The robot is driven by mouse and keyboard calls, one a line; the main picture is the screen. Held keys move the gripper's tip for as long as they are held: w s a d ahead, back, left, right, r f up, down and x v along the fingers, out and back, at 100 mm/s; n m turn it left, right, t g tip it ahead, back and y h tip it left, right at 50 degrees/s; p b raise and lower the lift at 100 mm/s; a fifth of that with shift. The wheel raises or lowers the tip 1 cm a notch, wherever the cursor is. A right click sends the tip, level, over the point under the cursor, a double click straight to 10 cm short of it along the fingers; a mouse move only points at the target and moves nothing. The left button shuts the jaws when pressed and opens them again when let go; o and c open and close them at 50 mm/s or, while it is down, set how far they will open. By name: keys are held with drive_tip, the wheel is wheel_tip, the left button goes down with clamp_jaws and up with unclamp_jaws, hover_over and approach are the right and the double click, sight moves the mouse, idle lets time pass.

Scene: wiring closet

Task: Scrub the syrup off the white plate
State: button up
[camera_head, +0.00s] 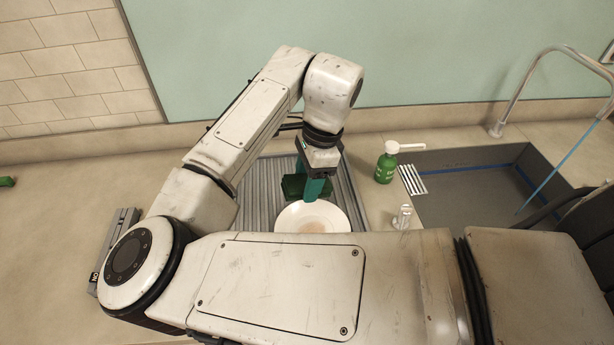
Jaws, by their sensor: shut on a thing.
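The white plate (333,212) lies on the ribbed grey drainboard, its lower part hidden behind my arm. A light brown patch of syrup (312,227) shows on its face near my arm's edge. My gripper (308,188) points down at the plate's far edge. It is shut on a dark green block (292,187) that looks like a scrubbing pad, partly hidden by the teal fingers. I cannot tell whether the pad touches the plate.
The ribbed drainboard (256,198) lies under the plate. A green pump bottle (385,167) and a small clear or metallic item (402,217) stand to its right. Beyond are a grey sink (465,185), a metal faucet (520,90) and a blue stick (565,160). The left counter is mostly clear.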

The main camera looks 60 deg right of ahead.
drive_tip(key=b+x, duration=0.3)
drive_tip(key=x, duration=0.1)
drive_tip(key=s+d+b+x, duration=0.1)
drive_tip(key=b+x, duration=0.2)
drive_tip(key=x, duration=0.2)
drive_tip(key=s+d+b+x, duration=0.1)
drive_tip(key=b+x, duration=0.2)
drive_tip(key=x, duration=0.2)
drive_tip(key=shift+d+f, duration=0.1)
drive_tip(key=shift+f, duration=0.25)
drive_tip(key=shift+f+b, duration=0.45)
drive_tip(key=shift+f, duration=0.15)
drive_tip(key=shift+w, duration=0.15)
idle(0.3)
drive_tip(key=shift+w+a+r, duration=0.1)
drive_tip(key=shift+w+a, duration=0.65)
drive_tip(key=shift+w, duration=0.35)
drive_tip(key=shift+d, duration=0.1)
drive_tip(key=shift+s+d+p, duration=0.3)
drive_tip(key=shift+s+d, duration=0.65)
drive_tip(key=shift+s, duration=0.05)
